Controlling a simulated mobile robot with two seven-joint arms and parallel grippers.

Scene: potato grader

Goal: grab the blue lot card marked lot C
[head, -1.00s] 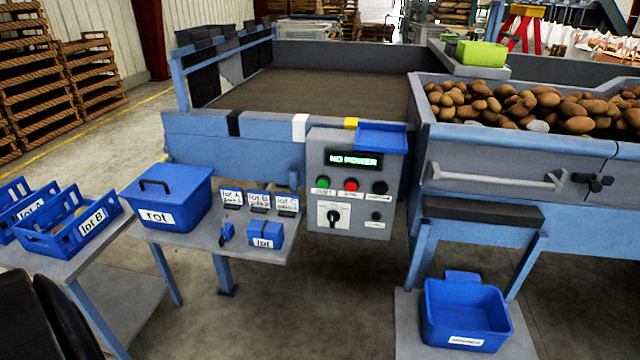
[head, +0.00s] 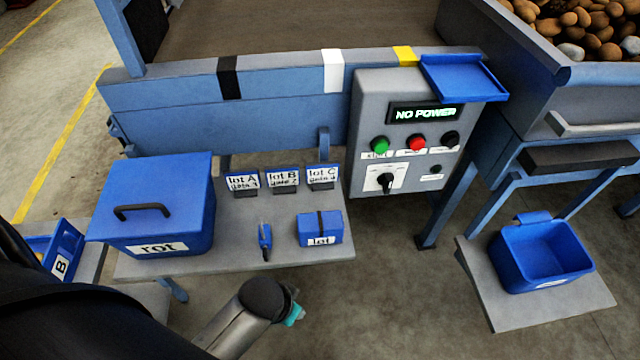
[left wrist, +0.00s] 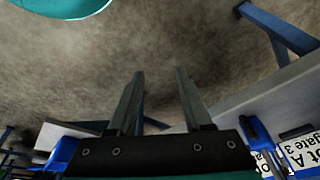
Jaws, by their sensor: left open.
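The lot C card (head: 322,177) stands in a small dark holder at the right end of a row of three on the grey side table. Its face is white with black print, and blue shows around it. The lot A card (head: 242,181) and lot B card (head: 283,179) stand left of it. My left gripper (left wrist: 159,72) is open and empty in the left wrist view, with bare floor between its fingers. In that view the lot A card (left wrist: 302,153) shows at the lower right edge, apart from the fingers. The gripper's fingers are not visible in the head view. My right gripper is not in view.
On the side table (head: 230,264) are a blue rot bin (head: 150,205), a small blue tool (head: 265,240) and a blue box labelled lot (head: 320,229). The control panel (head: 385,180) reads NO POWER right of the cards. A blue tub (head: 540,255) stands lower right.

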